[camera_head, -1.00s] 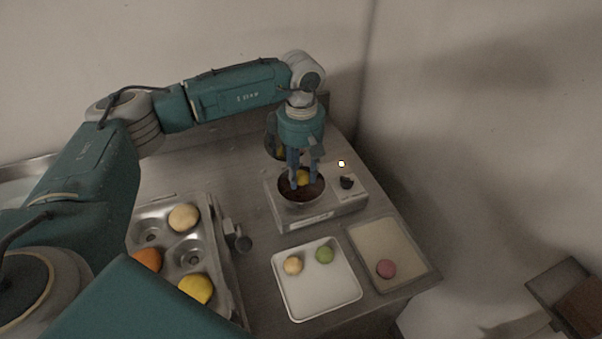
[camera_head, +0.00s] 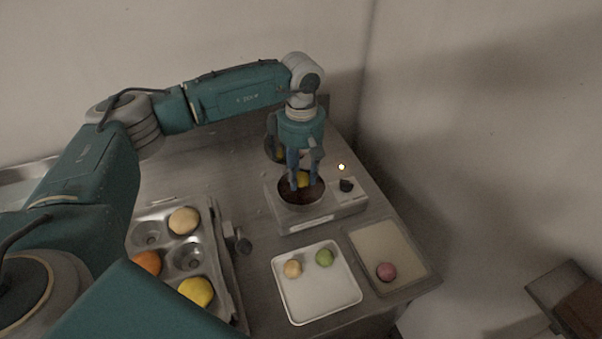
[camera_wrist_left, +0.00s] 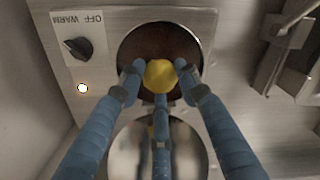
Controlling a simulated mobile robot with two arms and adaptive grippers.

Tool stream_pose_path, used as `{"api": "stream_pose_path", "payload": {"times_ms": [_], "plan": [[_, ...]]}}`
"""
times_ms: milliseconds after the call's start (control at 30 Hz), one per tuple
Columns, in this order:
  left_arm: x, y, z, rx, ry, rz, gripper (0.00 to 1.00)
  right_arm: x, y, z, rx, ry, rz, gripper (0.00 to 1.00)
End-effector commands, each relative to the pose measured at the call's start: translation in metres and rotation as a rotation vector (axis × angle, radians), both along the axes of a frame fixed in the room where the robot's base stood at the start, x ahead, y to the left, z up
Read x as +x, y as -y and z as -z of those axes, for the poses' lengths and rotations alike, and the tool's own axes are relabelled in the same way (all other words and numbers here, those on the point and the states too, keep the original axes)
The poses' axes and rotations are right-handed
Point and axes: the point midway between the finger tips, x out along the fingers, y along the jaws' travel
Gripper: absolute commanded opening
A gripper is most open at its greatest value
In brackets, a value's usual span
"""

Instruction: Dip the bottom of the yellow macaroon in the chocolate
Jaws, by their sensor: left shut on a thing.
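The yellow macaroon (camera_head: 302,179) is between the fingers of my left gripper (camera_head: 302,184), which is shut on it. It also shows in the left wrist view (camera_wrist_left: 160,76), with the blue fingers around it. It is at the opening of the round pot of dark chocolate (camera_head: 291,195), which is set in the warmer (camera_head: 308,222). The chocolate also shows in the left wrist view (camera_wrist_left: 150,44). The macaroon's underside is hidden, so I cannot tell whether it touches the chocolate. My right gripper is not in view.
A white tray (camera_head: 316,299) with a beige and a green macaroon stands in front of the warmer. Right of it, another tray (camera_head: 385,244) holds a pink macaroon. A metal tray with wells (camera_head: 166,258) holds several macaroons at left. The warmer's knob (camera_wrist_left: 77,48) and lit lamp (camera_wrist_left: 82,88) are beside the pot.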

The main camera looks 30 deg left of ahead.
Motion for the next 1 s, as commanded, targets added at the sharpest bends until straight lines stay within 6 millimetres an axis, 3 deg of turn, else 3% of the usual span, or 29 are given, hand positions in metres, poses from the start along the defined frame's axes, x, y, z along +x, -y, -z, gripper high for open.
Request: {"api": "stream_pose_path", "payload": {"times_ms": [800, 1000], "plan": [[0.000, 0.000, -0.059, -0.001, 0.001, 0.000, 0.21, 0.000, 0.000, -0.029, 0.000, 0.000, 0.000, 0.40], [0.000, 0.000, -0.060, 0.000, 0.000, 0.000, 0.21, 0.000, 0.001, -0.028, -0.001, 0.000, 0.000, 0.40]]}}
